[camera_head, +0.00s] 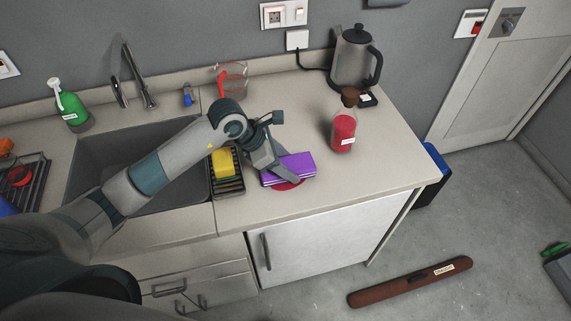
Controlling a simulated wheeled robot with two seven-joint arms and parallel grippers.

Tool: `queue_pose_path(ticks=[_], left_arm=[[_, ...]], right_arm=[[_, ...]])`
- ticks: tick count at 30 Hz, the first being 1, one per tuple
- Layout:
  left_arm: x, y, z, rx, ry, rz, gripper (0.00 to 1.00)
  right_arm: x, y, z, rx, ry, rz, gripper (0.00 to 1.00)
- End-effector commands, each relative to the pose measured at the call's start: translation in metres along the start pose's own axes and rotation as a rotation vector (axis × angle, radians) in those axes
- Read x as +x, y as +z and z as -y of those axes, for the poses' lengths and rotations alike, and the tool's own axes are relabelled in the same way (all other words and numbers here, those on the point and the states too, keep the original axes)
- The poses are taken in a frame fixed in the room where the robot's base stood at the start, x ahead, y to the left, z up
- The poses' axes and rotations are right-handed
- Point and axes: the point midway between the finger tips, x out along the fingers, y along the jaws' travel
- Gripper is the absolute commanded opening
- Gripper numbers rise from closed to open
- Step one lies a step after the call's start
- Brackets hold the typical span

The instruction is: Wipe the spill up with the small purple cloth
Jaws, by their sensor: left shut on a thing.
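The small purple cloth (292,169) is a folded, flat block on the worktop, to the right of the sink. A red spill (288,186) shows from under its lower edge; the rest of the spill is hidden beneath the cloth. My left gripper (270,168) comes in from the left over the sink and is shut on the cloth at its left end. The cloth lies over the spill, but I cannot tell how firmly it presses. My right gripper is not in view.
A bottle of red liquid (344,128) stands right of the cloth, with a kettle (354,58) behind it. A yellow sponge (222,164) sits in a black rack (229,186) by the sink (95,160). The worktop (375,180) is clear at the front right.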

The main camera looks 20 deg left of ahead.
Motion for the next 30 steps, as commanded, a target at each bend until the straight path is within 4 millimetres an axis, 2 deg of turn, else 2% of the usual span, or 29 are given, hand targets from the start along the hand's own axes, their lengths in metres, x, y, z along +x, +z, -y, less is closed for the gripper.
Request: queue_pose_path(ticks=[30], left_arm=[[0.0057, 0.0091, 0.0002, 0.000, 0.000, 0.000, 0.35]], right_arm=[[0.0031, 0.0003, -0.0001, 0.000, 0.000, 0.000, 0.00]])
